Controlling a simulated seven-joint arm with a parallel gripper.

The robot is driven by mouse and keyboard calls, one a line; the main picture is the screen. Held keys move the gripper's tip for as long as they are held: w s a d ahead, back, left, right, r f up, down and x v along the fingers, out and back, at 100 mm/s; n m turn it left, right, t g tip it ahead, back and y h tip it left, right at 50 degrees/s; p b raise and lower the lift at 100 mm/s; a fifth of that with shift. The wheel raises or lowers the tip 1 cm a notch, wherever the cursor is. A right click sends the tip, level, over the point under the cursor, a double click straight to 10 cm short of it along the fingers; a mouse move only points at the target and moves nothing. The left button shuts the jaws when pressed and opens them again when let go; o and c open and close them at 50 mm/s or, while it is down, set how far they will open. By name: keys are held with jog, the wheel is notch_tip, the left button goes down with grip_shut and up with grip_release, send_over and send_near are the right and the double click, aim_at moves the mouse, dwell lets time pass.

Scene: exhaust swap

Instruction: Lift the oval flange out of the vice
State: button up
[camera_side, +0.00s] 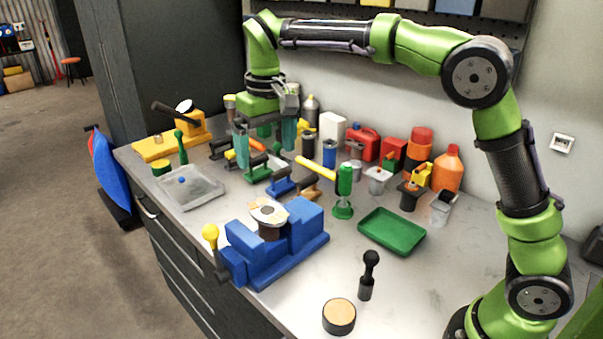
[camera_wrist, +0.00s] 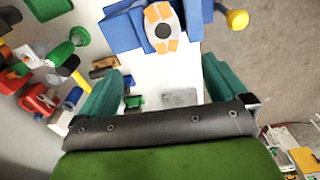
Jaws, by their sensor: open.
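The oval flange (camera_side: 268,211) sits at the top of the blue vice (camera_side: 285,258), between its jaws, over a dark round part. In the wrist view the flange (camera_wrist: 161,27) shows at the top, pale with orange patches and a dark centre, with the blue vice (camera_wrist: 123,31) around it. My gripper (camera_side: 266,158) is open and empty. It hangs above the bench behind the vice, higher than the flange and well apart from it. Its teal fingers (camera_wrist: 160,72) are spread wide in the wrist view, with the flange beyond their tips.
A yellow-knobbed lever (camera_side: 210,234) stands at the vice's left. A green-handled tool (camera_side: 344,188) and a green tray (camera_side: 391,232) are on its right. A clear tray (camera_side: 190,188) lies to the left. Several bottles and tools crowd the back. The bench front right holds a round wooden-topped block (camera_side: 339,316).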

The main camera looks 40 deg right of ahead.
aim_at(266, 210)
jog(key=shift+g, duration=0.3)
jog(key=f, duration=1.4)
jog(key=shift+w+a, duration=0.15)
jog(key=shift+a, duration=0.25)
jog(key=shift+c, duration=0.5)
jog(key=shift+r, duration=0.1)
jog(key=c, duration=1.4)
jog(key=shift+a+r, duration=0.1)
jog(key=shift+a, duration=0.05)
jog(key=shift+r, duration=4)
